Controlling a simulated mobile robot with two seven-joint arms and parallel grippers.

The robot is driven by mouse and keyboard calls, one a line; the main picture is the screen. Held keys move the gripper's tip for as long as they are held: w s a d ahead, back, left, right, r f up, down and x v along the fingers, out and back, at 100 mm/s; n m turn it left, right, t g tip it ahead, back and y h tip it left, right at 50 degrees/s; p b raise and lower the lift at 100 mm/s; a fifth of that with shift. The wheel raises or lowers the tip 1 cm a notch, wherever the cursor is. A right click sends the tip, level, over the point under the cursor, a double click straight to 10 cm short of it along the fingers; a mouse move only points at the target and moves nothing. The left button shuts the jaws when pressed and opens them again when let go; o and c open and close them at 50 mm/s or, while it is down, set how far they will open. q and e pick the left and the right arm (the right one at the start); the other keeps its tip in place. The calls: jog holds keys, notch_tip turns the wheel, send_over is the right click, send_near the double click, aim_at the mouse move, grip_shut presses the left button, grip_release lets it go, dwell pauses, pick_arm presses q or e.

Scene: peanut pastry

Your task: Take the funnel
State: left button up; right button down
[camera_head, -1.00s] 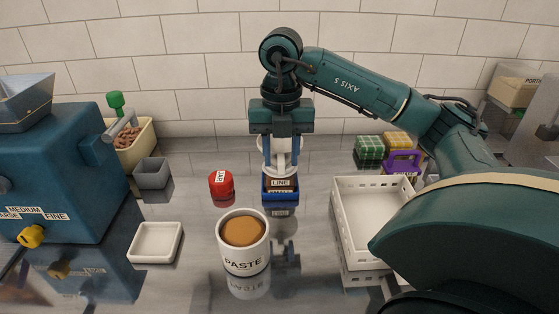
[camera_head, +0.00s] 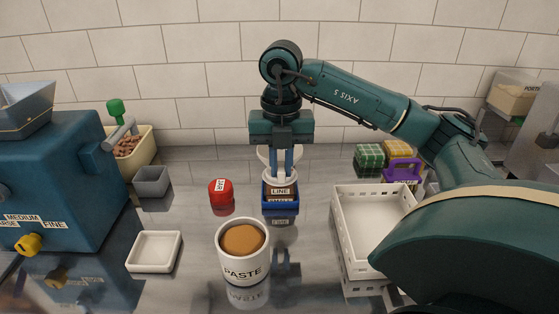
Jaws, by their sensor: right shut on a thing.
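My right gripper (camera_head: 282,170) points straight down at the middle of the counter. Its two fingers are shut on a white funnel (camera_head: 266,156), whose pale flared rim shows on both sides of the fingers. The funnel is at a blue container (camera_head: 280,209) with a label reading LINE. The fingers hide part of the funnel, and I cannot tell whether it touches the container. My left gripper is not in view.
A mug of paste (camera_head: 243,266) stands in front, with a red jar (camera_head: 221,192) behind it to the left. A white crate (camera_head: 345,228) is at right. A white dish (camera_head: 154,252), grey cup (camera_head: 152,182) and blue mill (camera_head: 50,185) are at left.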

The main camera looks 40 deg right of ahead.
jog(key=shift+r+p, duration=0.8)
jog(key=shift+r, duration=0.1)
jog(key=shift+r+p, duration=1.5)
jog(key=shift+r, duration=0.15)
